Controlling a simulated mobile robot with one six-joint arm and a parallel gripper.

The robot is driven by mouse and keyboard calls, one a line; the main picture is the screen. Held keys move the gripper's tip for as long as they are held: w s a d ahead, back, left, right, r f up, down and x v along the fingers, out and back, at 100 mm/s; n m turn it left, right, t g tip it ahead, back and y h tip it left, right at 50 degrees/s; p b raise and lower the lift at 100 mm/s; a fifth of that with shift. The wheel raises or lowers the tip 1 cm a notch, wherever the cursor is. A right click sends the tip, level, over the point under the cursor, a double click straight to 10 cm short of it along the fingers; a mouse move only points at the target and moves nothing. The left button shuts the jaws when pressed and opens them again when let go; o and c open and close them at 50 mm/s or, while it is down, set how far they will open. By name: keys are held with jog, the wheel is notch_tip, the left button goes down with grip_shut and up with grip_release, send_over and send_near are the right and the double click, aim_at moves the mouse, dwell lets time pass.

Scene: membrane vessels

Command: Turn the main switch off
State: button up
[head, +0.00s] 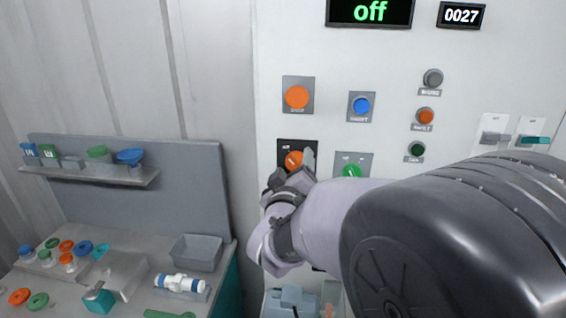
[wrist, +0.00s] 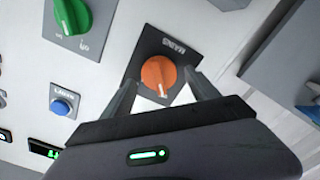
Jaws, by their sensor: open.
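The main switch is an orange rotary knob (wrist: 157,72) on a dark plate marked MAINS (wrist: 172,45). In the wrist view its white pointer mark faces down toward my gripper. In the head view the knob (head: 292,159) is partly hidden by my gripper (head: 293,172). In the wrist view my gripper (wrist: 163,88) is open, with one finger on each side of the knob's lower part. I cannot tell whether the fingers touch it. A display (head: 370,11) above reads "off" in green.
A green knob (head: 352,171) sits right of the main switch. An orange button (head: 297,97) and a blue button (head: 361,105) are above. Two levers (head: 497,137) are at the right. A bench with a grey bin (head: 196,253) and small parts stands left.

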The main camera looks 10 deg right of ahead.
jog(key=b+v, duration=0.3)
jog(key=v, duration=1.4)
jog(key=shift+s+b, duration=0.15)
jog(key=shift+b, duration=0.25)
jog(key=s+a+f+m+g+y+b, duration=0.2)
jog(key=f+y+b, duration=0.1)
jog(key=f+y, duration=0.2)
jog(key=s+a+f+m+g+y+b, duration=0.2)
jog(key=f+g+y+b, duration=0.1)
jog(key=f+y, duration=0.15)
jog(key=s+d+f+m+g+h+b, duration=0.1)
jog(key=s+d+f+m+g, duration=0.4)
jog(key=s+f, duration=0.5)
jog(key=s+d+g+h, duration=0.1)
jog(key=s, duration=0.2)
jog(key=shift+f+b, duration=0.35)
jog(key=shift+f, duration=0.05)
